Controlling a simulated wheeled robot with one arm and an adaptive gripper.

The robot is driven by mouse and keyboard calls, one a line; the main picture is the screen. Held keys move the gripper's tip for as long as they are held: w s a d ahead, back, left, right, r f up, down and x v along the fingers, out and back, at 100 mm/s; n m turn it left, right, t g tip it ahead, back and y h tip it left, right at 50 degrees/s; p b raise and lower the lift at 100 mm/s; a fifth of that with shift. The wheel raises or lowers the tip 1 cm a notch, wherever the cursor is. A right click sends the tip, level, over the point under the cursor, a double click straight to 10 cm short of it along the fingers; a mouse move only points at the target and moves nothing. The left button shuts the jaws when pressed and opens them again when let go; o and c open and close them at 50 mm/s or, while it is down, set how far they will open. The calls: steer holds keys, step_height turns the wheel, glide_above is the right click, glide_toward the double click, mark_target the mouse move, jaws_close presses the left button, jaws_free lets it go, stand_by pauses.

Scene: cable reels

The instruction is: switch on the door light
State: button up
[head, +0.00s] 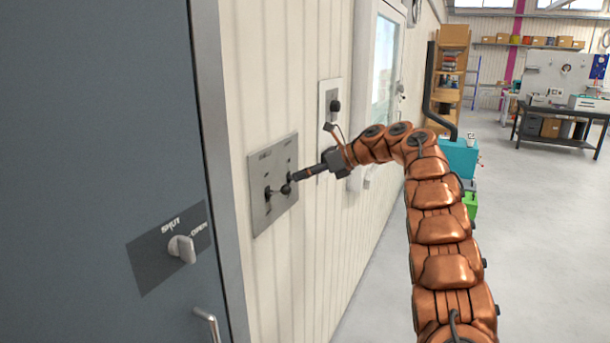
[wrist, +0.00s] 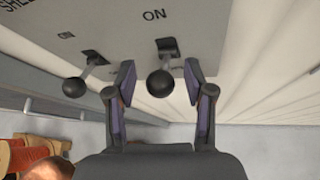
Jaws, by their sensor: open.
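A grey switch plate (head: 259,220) is on the pale wall beside the dark door. It carries two levers with black ball ends. The left lever (wrist: 75,87) and right lever (wrist: 160,83) hang downward in the wrist view. A cut-off label starting "SHEL" is above the left, and "ON" is above the right. No door-light label is readable. My gripper (wrist: 158,70) is open, with one finger on each side of the right lever's ball; I cannot tell whether they touch. In the head view my gripper (head: 292,179) is at the plate, partly covering it.
The dark door (head: 90,120) has a SHUT/OPEN knob (head: 182,248) and a handle (head: 207,322). A second plate (head: 330,92) with a black knob (head: 335,106) is just right of the first. The floor (head: 375,290) beside the wall is clear; a workbench (head: 560,108) stands far back.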

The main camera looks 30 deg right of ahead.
steer(key=v, duration=0.7)
steer(key=shift+s+d, duration=0.15)
steer(key=shift+r, duration=0.1)
stand_by(0.4)
